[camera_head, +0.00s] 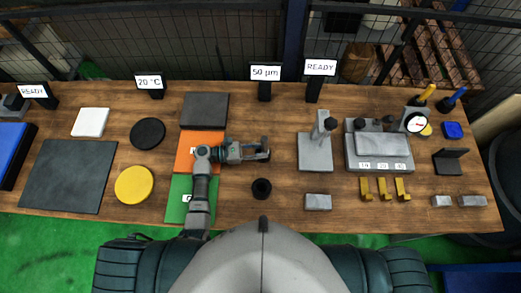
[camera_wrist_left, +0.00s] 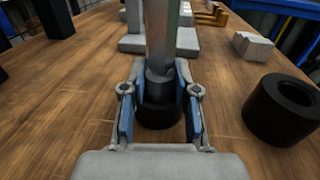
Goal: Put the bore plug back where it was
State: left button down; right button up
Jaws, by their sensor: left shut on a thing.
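My left gripper (camera_head: 265,150) reaches over the orange mat (camera_head: 190,145) from the left, with its fingers to the right of that mat. In the left wrist view its two blue-padded fingers (camera_wrist_left: 160,115) are shut on the bore plug (camera_wrist_left: 160,88), a grey metal cylinder with a black lower part. The plug's upper end runs out of the picture. In the head view the plug is mostly hidden by the fingers. A black ring (camera_head: 261,188) with an open bore lies on the wood below the gripper; it also shows in the left wrist view (camera_wrist_left: 285,110). My right gripper does not show.
A grey stand with a post (camera_head: 315,150) is to the right. Beyond it are a grey block fixture (camera_head: 379,147), brass pieces (camera_head: 382,187) and a dial gauge (camera_head: 417,123). A grey block (camera_head: 318,202) lies in front. A green mat (camera_head: 178,205) and yellow disc (camera_head: 134,184) are left.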

pick_arm(q)
jog(key=shift+w+a, duration=0.1)
jog(key=shift+a, duration=0.55)
jog(key=shift+d+f, duration=0.3)
jog(key=shift+d, duration=0.3)
jog(key=c, duration=0.8)
grip_release()
jog(key=shift+a+f, duration=0.1)
jog(key=shift+a, duration=0.05)
jog(key=shift+a, duration=0.1)
